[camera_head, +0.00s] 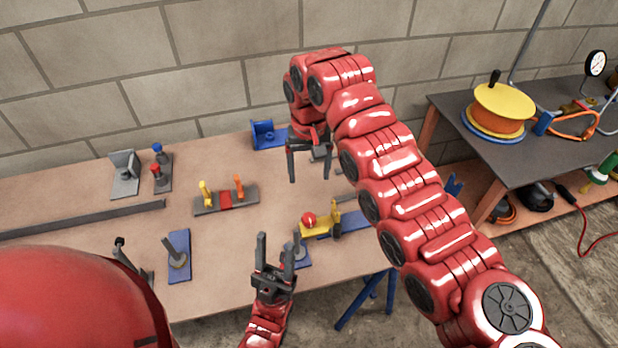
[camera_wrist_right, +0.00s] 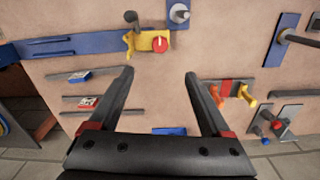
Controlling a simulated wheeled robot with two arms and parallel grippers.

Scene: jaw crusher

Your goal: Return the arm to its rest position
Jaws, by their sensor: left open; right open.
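My right arm reaches in from the lower right in the head view, bends over the bench and ends in my right gripper (camera_head: 309,172). It points down above the back of the bench, open and empty. In the right wrist view the right gripper (camera_wrist_right: 160,78) has its two dark fingers spread wide, with bare bench top between them. My left gripper (camera_head: 274,245) is at the front edge of the bench in the head view, pointing away from me. Its fingers are apart and nothing is between them.
The workbench (camera_head: 95,215) holds a yellow fixture with a red knob (camera_head: 308,220), a fixture with yellow and orange handles (camera_head: 225,200), a blue lever plate (camera_head: 180,257) and a blue bracket (camera_head: 266,136). A side table with a yellow reel (camera_head: 503,103) stands at right. A block wall is behind.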

